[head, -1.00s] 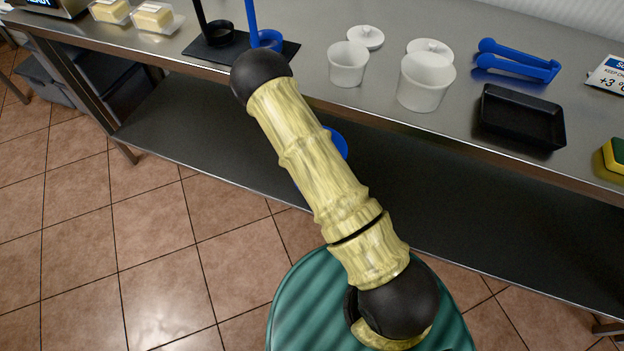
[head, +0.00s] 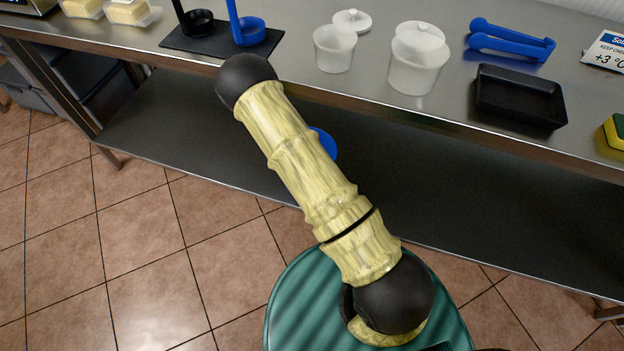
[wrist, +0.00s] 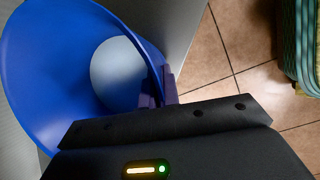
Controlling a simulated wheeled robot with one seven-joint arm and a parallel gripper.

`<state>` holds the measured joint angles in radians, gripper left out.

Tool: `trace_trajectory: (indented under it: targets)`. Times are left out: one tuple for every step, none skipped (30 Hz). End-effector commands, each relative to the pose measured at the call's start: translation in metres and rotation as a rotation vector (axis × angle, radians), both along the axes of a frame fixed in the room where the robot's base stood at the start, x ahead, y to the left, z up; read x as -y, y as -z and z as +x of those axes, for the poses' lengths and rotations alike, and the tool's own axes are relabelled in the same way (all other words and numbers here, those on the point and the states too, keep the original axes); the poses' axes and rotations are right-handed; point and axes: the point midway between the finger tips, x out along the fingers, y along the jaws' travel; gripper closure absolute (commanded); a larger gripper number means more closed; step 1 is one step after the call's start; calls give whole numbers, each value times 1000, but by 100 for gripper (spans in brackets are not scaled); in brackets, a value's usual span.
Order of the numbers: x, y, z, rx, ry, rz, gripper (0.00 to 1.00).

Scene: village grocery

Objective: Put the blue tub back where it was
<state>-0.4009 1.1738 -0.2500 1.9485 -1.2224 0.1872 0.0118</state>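The blue tub (wrist: 35,75) fills the upper left of the wrist view, its open mouth facing the camera and a pale round patch showing inside. My gripper (wrist: 158,88) has its fingers on either side of the tub's rim and is shut on it. In the head view only a piece of the blue tub (head: 325,142) shows past my arm, in front of the counter's edge. My gripper is hidden behind my arm there.
On the steel counter (head: 300,60) stand a small white tub (head: 334,50), a larger white tub (head: 414,75), lids behind them, blue tongs (head: 510,42), a black tray (head: 519,97) and a dark mat (head: 215,43) with two ladles. A dark lower shelf (head: 190,130) runs below.

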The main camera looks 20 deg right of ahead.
Motion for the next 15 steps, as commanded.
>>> trace_trajectory:
  targets:
    - [0, 7, 1, 3, 1, -1, 100]
    - [0, 9, 1, 3, 1, -1, 100]
    - [0, 10, 1, 3, 1, -1, 100]
    - [0, 11, 1, 3, 1, -1, 100]
    - [0, 11, 2, 3, 1, -1, 100]
    - [0, 11, 1, 3, 1, -1, 100]
    - [0, 10, 2, 4, 0, -1, 100]
    - [0, 10, 2, 3, 1, -1, 100]
    - [0, 10, 1, 3, 1, -1, 100]
    - [0, 10, 1, 3, 1, -1, 100]
    - [0, 10, 1, 3, 1, -1, 100]
    - [0, 10, 1, 3, 1, -1, 100]
    - [0, 10, 1, 3, 1, -1, 100]
    - [0, 10, 1, 3, 1, -1, 100]
    - [0, 11, 1, 3, 1, -1, 100]
